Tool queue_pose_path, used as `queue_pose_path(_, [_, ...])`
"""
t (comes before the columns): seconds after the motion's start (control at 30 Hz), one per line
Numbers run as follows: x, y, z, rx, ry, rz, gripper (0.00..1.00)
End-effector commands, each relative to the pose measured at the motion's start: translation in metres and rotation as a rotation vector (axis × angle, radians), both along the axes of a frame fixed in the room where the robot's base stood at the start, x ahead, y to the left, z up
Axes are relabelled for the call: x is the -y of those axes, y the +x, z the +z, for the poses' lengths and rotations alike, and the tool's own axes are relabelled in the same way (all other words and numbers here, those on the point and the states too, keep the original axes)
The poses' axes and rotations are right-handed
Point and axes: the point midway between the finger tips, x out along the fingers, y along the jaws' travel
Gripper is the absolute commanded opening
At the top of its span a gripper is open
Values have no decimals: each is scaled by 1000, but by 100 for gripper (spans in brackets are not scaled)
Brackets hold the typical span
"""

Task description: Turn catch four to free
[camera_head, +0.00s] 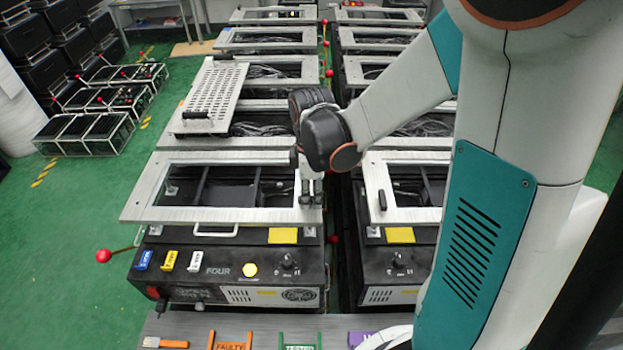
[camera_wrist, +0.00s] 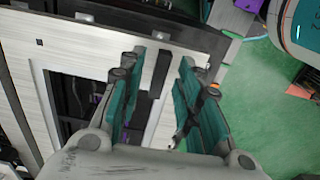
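The unit marked FOUR (camera_head: 215,271) is a black box in the front left of the head view. A pale metal frame (camera_head: 165,212) lies over its top. My gripper (camera_head: 311,198) is over the right side of this frame, pointing down. In the wrist view a black bar-shaped catch (camera_wrist: 161,74) lies on the pale frame (camera_wrist: 60,55). My gripper (camera_wrist: 165,62) is open, with one teal-padded finger on each side of the bar. Gaps show beside the bar, so the fingers appear not to grip it. My gripper hides the catch in the head view.
The neighbouring unit on the right has a similar black catch (camera_head: 382,200) on its frame. A red-knobbed lever (camera_head: 103,256) sticks out left of the unit. A perforated plate (camera_head: 210,97) lies on the frame behind. Labelled holders, one reading TESTED (camera_head: 299,347), line the front bench.

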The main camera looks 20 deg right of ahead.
Motion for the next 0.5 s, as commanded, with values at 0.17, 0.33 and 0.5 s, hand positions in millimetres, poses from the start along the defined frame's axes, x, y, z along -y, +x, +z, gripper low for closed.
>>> queue_pose_path(0.17, [0,-1,25,0,0,0,32])
queue_pose_path(0.33, [0,-1,58,0,0,0,32])
queue_pose_path(0.5, [0,0,87,0,0,0,32])
